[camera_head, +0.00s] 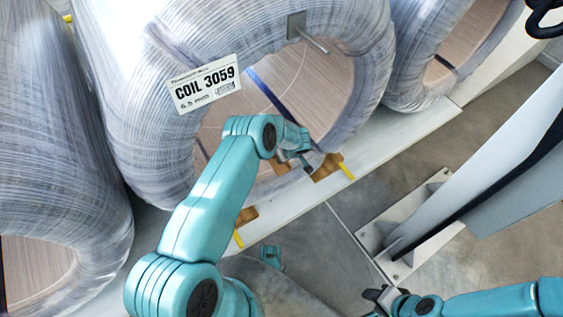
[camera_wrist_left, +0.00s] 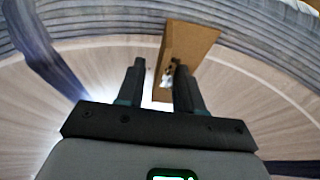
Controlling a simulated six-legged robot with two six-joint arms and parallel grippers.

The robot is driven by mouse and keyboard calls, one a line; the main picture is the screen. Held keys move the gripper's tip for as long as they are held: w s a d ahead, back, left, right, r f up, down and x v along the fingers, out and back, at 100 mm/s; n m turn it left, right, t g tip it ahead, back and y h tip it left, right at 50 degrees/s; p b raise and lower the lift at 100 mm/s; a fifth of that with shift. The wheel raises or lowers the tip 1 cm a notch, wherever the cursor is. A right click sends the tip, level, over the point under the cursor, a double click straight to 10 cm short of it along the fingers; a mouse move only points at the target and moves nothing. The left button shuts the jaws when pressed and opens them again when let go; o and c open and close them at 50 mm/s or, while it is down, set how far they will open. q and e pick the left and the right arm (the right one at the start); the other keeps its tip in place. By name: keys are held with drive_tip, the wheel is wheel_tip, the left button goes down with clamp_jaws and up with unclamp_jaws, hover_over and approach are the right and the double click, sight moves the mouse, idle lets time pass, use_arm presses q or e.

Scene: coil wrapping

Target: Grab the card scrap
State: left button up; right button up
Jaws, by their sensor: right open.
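The card scrap (camera_wrist_left: 190,40) is a flat brown piece in the left wrist view. It stands against the pale inside of the wrapped coil, just past and between the fingertips. My left gripper (camera_wrist_left: 158,78) is open, its two dark fingers apart. The right finger overlaps the card's lower edge; I cannot tell whether they touch. In the head view my left gripper (camera_head: 297,157) reaches into the opening of the coil labelled COIL 3059 (camera_head: 262,40), and a small brown patch beside it is mostly hidden. My right gripper (camera_head: 381,297) is open and empty, low over the floor.
Brown blocks with yellow strips (camera_head: 328,167) sit under the coil's edge. More wrapped coils (camera_head: 50,130) stand on both sides. A grey post on a base plate (camera_head: 385,226) stands at right. Bare floor lies between.

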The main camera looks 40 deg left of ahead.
use_arm(q)
drive_tip(key=shift+f, duration=0.1)
idle(0.3)
clamp_jaws()
